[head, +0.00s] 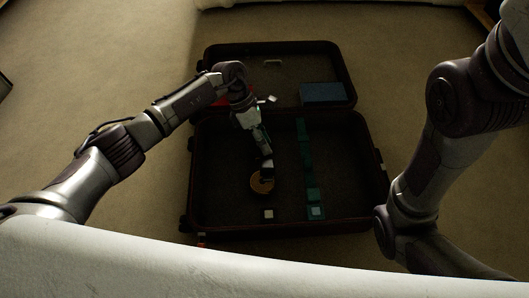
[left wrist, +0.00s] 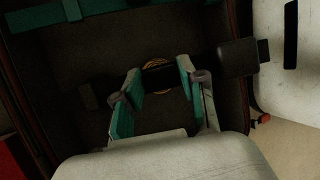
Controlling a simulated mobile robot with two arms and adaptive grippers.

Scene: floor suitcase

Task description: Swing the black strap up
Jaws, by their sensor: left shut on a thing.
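The open dark suitcase (head: 188,215) lies on the carpet. My left gripper (head: 266,168) reaches down into its near half. In the left wrist view, the teal-padded fingers of this gripper (left wrist: 158,74) are on either side of a dark band, which looks like the black strap, and are shut on it. A black block (left wrist: 237,57), perhaps the strap's end or buckle, shows to the right of the fingers. The strap is hard to make out against the dark lining. My right arm shows at the right, but its gripper is out of view.
A round tan object (head: 261,184) lies by the left gripper. A teal strap (head: 306,150) runs along the near half. A small pale block (head: 268,214) lies near the front edge. A blue box (head: 322,93) and a red item (head: 220,99) are in the far half.

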